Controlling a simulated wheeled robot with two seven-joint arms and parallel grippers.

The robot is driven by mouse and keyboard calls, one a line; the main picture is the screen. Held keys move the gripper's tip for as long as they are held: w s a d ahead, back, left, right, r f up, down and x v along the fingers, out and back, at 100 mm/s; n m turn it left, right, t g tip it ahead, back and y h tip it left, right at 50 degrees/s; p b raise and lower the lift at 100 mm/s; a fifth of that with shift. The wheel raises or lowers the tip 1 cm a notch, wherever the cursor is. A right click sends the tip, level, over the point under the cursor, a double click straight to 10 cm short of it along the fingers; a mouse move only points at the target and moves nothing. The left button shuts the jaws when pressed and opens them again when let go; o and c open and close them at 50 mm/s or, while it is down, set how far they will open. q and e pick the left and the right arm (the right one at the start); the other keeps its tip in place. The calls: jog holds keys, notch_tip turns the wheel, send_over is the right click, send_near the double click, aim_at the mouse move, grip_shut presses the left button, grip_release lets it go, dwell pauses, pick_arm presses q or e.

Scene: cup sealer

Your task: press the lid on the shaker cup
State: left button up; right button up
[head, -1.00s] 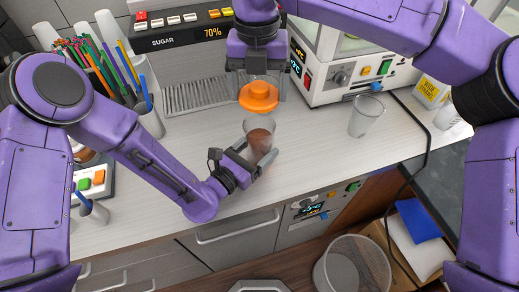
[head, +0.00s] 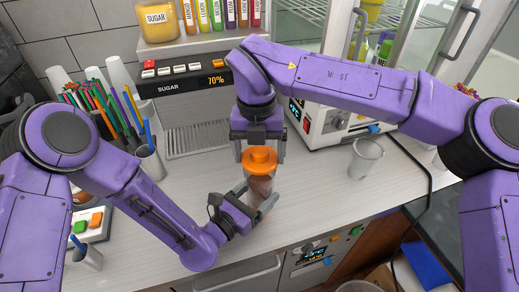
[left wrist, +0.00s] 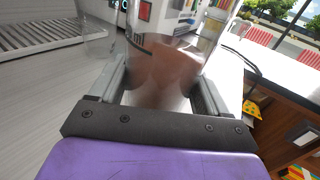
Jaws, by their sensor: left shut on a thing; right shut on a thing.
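The clear shaker cup (head: 259,191) with brown contents stands upright at the middle of the counter. My left gripper (head: 247,206) is shut on its lower part; in the left wrist view the cup (left wrist: 165,75) sits between the two fingers. My right gripper (head: 258,152) points down from above and is shut on the orange lid (head: 259,158). The lid is in line with the cup and covers its rim in the head view. I cannot tell whether lid and rim touch.
An empty clear cup (head: 365,158) stands to the right. The sealer machine (head: 330,125) is behind it, and a drip grate (head: 195,137) lies at the back. Pen and straw holders (head: 150,160) stand at left. The counter front (head: 300,220) is clear.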

aim_at(260, 189)
jog(key=shift+f, duration=0.85)
jog(key=shift+f, duration=0.6)
jog(key=o, duration=0.8)
jog(key=shift+r, duration=0.1)
